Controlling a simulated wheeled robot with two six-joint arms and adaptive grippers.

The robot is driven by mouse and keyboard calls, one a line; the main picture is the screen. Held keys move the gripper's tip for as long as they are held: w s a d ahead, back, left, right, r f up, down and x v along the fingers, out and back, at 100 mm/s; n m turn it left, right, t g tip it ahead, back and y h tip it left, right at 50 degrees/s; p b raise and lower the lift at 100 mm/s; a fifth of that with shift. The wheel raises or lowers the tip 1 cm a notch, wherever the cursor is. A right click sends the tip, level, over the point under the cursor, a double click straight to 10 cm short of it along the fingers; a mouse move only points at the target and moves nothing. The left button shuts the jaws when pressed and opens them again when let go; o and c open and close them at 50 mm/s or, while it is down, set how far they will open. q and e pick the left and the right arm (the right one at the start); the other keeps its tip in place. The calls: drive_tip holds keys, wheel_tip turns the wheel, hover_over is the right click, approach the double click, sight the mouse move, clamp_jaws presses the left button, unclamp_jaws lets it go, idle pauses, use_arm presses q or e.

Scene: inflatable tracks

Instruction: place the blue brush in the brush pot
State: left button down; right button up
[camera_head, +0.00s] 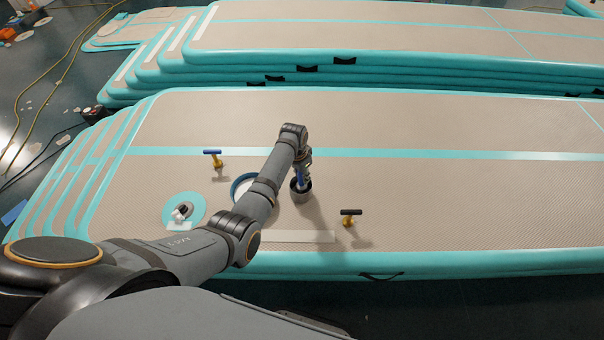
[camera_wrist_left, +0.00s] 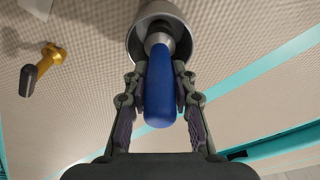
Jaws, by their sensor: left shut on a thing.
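The blue brush (camera_head: 300,177) is upright in my left gripper (camera_head: 303,169), above the grey brush pot (camera_head: 302,195). In the left wrist view my left gripper (camera_wrist_left: 160,75) is shut on the brush's blue handle (camera_wrist_left: 159,95), a finger on each side. The brush's far end reaches into the mouth of the pot (camera_wrist_left: 137,42). Its tip is hidden inside, so I cannot tell whether it touches the bottom. The pot stands upright on the beige inflatable track. My right gripper is not in view.
A blue-topped yellow tool (camera_head: 213,158) stands left, and a black-topped yellow tool (camera_head: 350,216) stands right of the pot. A blue-rimmed round thing (camera_head: 237,187) is partly behind my arm. A teal disc (camera_head: 171,205) lies further left. The track (camera_head: 450,200) is clear at right.

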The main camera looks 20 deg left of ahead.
use_arm(q)
drive_tip(key=c, duration=1.1)
unclamp_jaws()
drive_tip(key=shift+f, duration=0.1)
wheel_tip(320, 180, up, 10)
drive_tip(key=s+a, duration=0.1)
drive_tip(key=s, duration=0.1)
drive_tip(key=shift+s, duration=0.35)
drive_tip(key=shift+r, duration=0.2)
drive_tip(key=shift+f, duration=0.15)
